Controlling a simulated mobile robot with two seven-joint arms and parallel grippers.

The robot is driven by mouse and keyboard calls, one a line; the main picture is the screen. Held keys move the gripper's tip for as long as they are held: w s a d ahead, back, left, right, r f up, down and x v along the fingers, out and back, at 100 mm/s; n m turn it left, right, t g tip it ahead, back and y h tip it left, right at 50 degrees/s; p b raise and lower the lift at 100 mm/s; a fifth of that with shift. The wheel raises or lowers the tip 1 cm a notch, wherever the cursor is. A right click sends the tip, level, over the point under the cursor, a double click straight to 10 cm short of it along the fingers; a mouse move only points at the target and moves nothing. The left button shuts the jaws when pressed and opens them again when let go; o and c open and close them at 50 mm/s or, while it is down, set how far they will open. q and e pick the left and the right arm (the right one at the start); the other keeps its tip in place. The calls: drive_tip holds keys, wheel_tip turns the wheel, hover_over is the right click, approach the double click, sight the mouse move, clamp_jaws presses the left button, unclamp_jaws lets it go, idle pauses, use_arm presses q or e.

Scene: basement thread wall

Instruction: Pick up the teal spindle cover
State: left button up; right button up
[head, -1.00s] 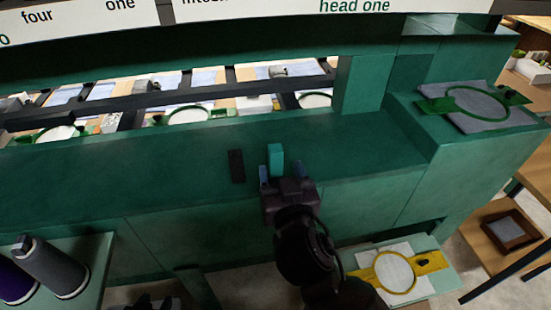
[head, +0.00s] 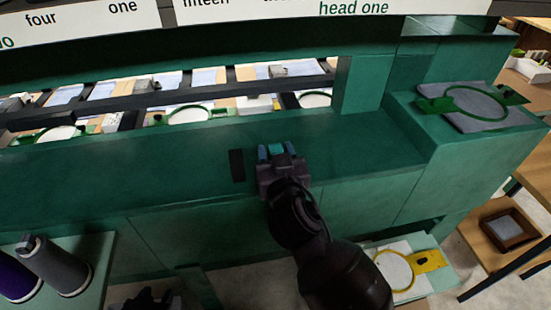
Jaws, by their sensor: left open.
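The teal spindle cover (head: 276,149) is a small block on the green machine ledge, in the middle of the head view. My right gripper (head: 276,153) is at the cover, with one bluish fingertip on each side of it. The gripper body hides the cover's lower part, and I cannot tell whether the fingers touch it. My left gripper (head: 149,299) is a dark shape at the bottom edge, lower left, far from the cover. It is open and mostly cut off by the frame.
A dark rectangular piece (head: 237,165) lies on the green ledge (head: 140,180) just left of the cover. A grey cone (head: 55,269) and a purple one stand at lower left. A green hoop (head: 475,104) lies on the raised block at right, a yellow hoop (head: 428,260) below.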

sight(276, 148)
drive_tip(key=c, duration=0.7)
drive_tip(key=shift+o, duration=0.2)
drive_tip(key=shift+r, duration=0.15)
wheel_tip(276, 148, up, 10)
drive_tip(key=shift+f+p, duration=0.1)
drive_tip(key=shift+p, duration=0.7)
